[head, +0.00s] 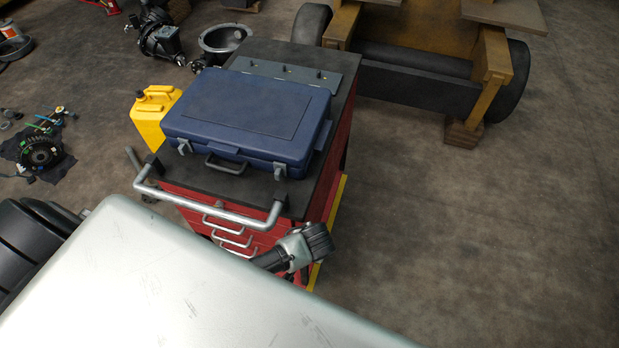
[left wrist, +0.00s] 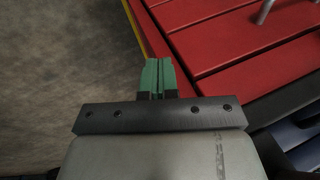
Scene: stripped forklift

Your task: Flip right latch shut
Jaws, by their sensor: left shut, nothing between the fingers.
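A closed dark blue case (head: 245,115) lies on a red tool cart. Its front faces me, with a dark handle (head: 226,166) between two small grey latches. The right latch (head: 279,171) is at the right of the front face; the left latch (head: 184,147) is at the left. The right latch is too small to tell its position. In the left wrist view my left gripper (left wrist: 160,78), with green fingertips, is shut and empty beside the red drawers, apart from the case. Its fingertips cannot be made out in the head view. My right gripper is not in view.
The red cart (head: 190,212) has a grey push bar (head: 205,204) in front and drawer handles below. A yellow can (head: 153,115) is left of the case. A wheeled forklift frame (head: 420,75) stands behind. The floor at right is clear.

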